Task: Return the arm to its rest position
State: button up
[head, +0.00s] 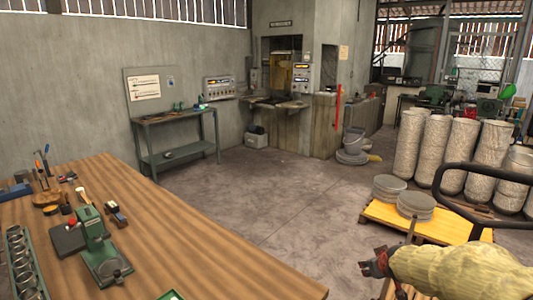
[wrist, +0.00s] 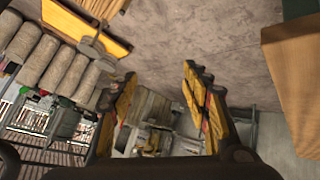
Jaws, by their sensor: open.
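My gripper (head: 375,263) shows at the lower right of the head view, at the end of a pale yellow arm section that I take to be mine. It is in the air between the wooden table and the yellow pallet. In the wrist view my gripper (wrist: 159,75) has its two orange-and-black fingers spread wide. Nothing is between them; only floor and distant room show in the gap. Most of my arm is out of view.
The wooden table (head: 190,245) at left holds a green press (head: 95,235), hand tools and metal cups. The yellow pallet (head: 450,229) with round metal discs (head: 414,204) stands at right, before tall pale rolls (head: 447,150). Open floor (head: 265,195) lies between.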

jog(key=s+a+r+m+g+y+p, duration=0.1)
jog(key=s+a+r, duration=0.35)
jog(key=s, duration=0.35)
jog(key=s+a+r, duration=0.4)
jog(key=s+a, duration=0.1)
jog(key=s, duration=0.2)
jog(key=s+a+g, duration=0.1)
jog(key=s+a, duration=0.1)
jog(key=s, duration=0.8)
jog(key=s+a+r+m+g+y+p, duration=0.1)
jog(key=s+a, duration=0.2)
jog(key=s, duration=0.7)
jog(key=shift+s+a, duration=0.25)
jog(key=shift+r, duration=0.1)
jog(key=shift+c, duration=0.4)
